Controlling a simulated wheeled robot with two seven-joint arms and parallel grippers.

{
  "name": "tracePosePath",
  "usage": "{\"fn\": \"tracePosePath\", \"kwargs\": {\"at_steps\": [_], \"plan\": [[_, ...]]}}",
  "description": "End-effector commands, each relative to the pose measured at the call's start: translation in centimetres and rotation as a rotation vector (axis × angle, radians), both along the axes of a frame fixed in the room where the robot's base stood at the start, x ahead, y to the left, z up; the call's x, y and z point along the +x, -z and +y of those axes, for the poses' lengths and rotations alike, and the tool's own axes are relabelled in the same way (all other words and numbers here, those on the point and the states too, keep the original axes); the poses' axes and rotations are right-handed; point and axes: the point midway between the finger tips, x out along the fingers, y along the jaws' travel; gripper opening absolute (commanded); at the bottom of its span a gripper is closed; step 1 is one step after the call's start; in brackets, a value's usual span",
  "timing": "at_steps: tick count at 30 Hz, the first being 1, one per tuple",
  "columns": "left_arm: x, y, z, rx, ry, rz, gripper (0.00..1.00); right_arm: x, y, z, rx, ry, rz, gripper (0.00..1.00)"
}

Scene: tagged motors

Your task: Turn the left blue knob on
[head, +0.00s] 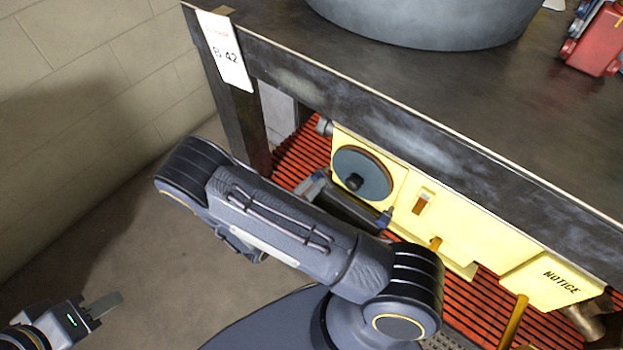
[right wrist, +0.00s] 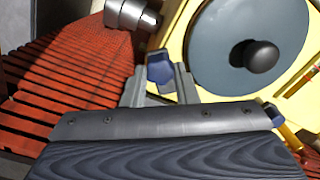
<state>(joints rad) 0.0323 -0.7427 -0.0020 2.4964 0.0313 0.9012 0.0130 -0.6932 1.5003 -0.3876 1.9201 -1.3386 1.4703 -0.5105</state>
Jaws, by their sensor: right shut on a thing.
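The left blue knob (right wrist: 160,67) shows in the right wrist view, low on a yellow machine front. My right gripper (right wrist: 162,84) has its two grey fingers on either side of this knob and is shut on it. In the head view my right gripper (head: 312,186) reaches the lower left of the yellow front, and my arm mostly hides the knob. A second blue knob (right wrist: 273,115) is at the right in the wrist view, partly behind my gripper body; it also shows in the head view (head: 385,217). My left gripper (head: 104,305) hangs low at the left, far from the machine.
The yellow machine (head: 470,238) sits under a dark metal table (head: 430,110) on red slats. Its round grey disc (head: 366,170) with a black handle is just above my right gripper. A yellow post (head: 514,322) stands at the right. The floor at left is clear.

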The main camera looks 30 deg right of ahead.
Motion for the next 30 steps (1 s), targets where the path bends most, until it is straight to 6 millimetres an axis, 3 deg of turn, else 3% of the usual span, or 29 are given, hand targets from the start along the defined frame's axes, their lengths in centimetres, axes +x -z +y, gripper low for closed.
{"fn": "tracePosePath", "kwargs": {"at_steps": [9,30], "plan": [[0.0,-2.1,0.0,0.0,0.0,0.0,0.36,-0.1,-0.2,0.0,-0.113,0.0,0.281,0.04],[0.0,-4.5,0.0,0.0,0.0,0.0,0.36,-0.2,-0.1,0.0,-0.366,-0.002,0.893,0.04]]}}
